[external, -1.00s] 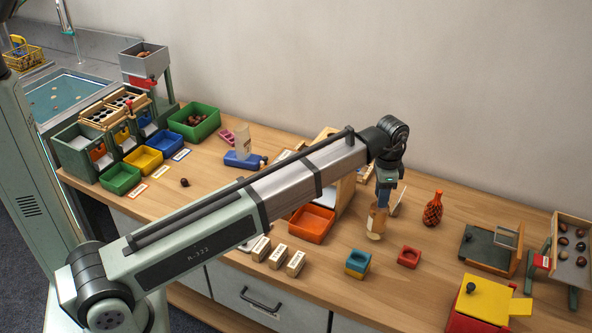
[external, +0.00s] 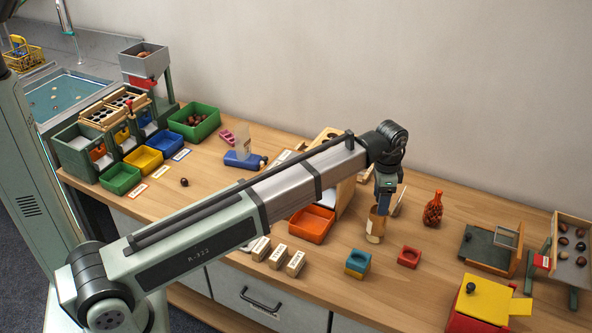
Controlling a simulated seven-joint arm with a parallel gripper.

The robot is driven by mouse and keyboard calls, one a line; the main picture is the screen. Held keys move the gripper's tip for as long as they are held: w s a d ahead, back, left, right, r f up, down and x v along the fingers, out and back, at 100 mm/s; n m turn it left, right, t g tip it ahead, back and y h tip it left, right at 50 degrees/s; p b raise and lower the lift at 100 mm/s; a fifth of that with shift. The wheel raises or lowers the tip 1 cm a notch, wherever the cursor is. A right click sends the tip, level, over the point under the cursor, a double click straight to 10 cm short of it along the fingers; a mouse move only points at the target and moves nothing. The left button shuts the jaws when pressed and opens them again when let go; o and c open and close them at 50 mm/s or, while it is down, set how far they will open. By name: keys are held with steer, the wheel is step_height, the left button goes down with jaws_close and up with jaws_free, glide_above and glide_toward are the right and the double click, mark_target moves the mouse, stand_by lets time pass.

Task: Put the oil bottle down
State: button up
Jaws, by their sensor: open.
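The oil bottle (external: 374,227), pale amber with a light label, stands upright on the wooden table, right of the orange tray. My gripper (external: 383,208) points down at the bottle's top, with its fingers open. The fingers overlap the upper part of the bottle in this view, so the bottle's neck is hidden. I cannot tell whether a finger still touches it.
An orange tray (external: 312,224) is left of the bottle. A blue and yellow block stack (external: 357,264) and a red square piece (external: 408,257) are in front. A red netted bottle-shaped thing (external: 433,209) stands to the right, with bare table between.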

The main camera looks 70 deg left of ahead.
step_height(320, 180, up, 12)
stand_by(0.6)
steer(key=shift+r, duration=0.1)
